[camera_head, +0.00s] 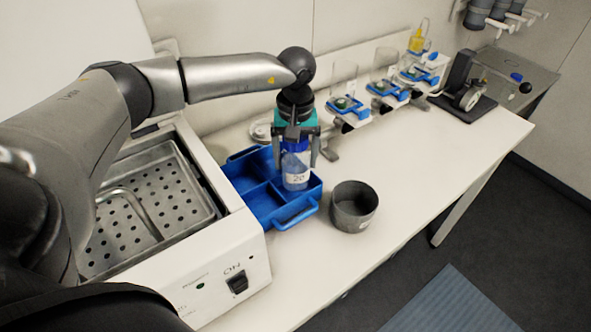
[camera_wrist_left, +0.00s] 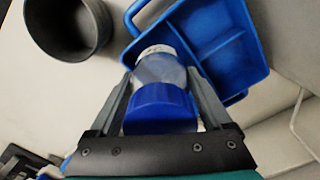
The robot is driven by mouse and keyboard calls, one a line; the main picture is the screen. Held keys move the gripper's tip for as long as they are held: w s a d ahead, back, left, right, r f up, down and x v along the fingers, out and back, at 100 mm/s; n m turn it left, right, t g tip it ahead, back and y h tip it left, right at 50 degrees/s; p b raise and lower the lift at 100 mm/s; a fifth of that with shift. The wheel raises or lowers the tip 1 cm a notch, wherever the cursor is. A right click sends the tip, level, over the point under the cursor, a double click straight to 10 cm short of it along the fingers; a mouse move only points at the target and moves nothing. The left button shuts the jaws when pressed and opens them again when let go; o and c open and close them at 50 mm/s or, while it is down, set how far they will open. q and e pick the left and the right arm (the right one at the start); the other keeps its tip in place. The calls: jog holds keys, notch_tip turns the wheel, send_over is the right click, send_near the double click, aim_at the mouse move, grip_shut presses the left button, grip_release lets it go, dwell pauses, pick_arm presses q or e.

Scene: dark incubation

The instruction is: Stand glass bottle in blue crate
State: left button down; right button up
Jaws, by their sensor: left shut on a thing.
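The glass bottle (camera_head: 296,171), clear with a blue cap and a white label, is upright at the right part of the blue crate (camera_head: 256,204). My left gripper (camera_head: 296,150) comes down from above and is shut on the bottle near its cap. In the left wrist view the bottle's blue cap (camera_wrist_left: 160,106) lies between the fingers, with the crate (camera_wrist_left: 222,50) beyond it. The crate has several compartments with low dividers. I cannot tell whether the bottle's base touches the crate floor. My right gripper is not in view.
A dark grey round pot (camera_head: 354,207) stands just right of the crate. A white water bath (camera_head: 240,255) with a perforated tray stands at the left. Several blue-clamped glass vessels (camera_head: 382,86) stand along the wall.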

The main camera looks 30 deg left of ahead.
aim_at(296, 171)
pick_arm(q)
jog(key=shift+f, duration=2)
jog(key=shift+f, duration=0.15)
grip_release()
notch_tip(296, 171, up, 12)
jog(key=shift+r, duration=0.15)
